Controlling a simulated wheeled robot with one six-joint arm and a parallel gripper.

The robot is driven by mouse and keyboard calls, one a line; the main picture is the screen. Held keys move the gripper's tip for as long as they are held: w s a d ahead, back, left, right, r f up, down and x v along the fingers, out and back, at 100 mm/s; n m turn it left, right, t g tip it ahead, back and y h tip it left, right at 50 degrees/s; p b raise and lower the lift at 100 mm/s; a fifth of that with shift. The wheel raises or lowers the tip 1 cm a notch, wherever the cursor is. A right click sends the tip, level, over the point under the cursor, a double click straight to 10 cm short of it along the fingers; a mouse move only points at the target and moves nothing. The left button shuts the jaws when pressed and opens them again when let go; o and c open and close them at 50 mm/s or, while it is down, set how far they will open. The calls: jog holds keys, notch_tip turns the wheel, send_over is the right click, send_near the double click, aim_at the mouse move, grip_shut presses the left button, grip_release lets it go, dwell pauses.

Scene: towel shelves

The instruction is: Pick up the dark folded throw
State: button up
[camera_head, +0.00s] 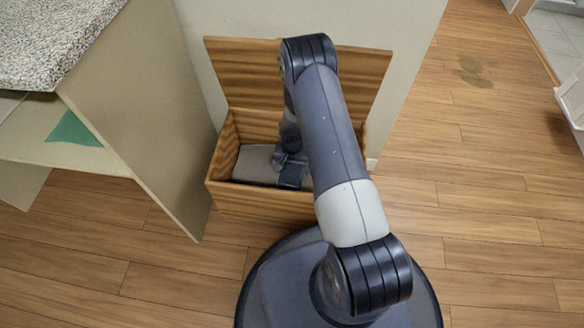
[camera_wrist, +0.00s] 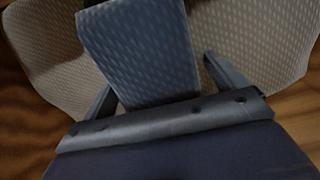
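A blue-grey, patterned folded cloth (camera_wrist: 140,45), which looks like the dark throw, fills the middle of the wrist view. My gripper (camera_wrist: 160,72) has its fingers spread, one on each side of this cloth. A narrow gap shows at the right finger; contact at the left finger is unclear. In the head view my gripper (camera_head: 286,160) is down inside the open wooden chest (camera_head: 262,203). A dark patch (camera_head: 291,178) under it may be the throw, but my arm hides much there.
Paler grey cloth (camera_head: 254,164) lies in the chest, and paler patterned cloth (camera_wrist: 262,40) shows beside the throw. The raised lid (camera_head: 240,70) leans near the wall. A speckled-top counter (camera_head: 55,35) with a green cloth (camera_head: 74,130) stands left.

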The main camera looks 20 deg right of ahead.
jog(key=c, duration=0.7)
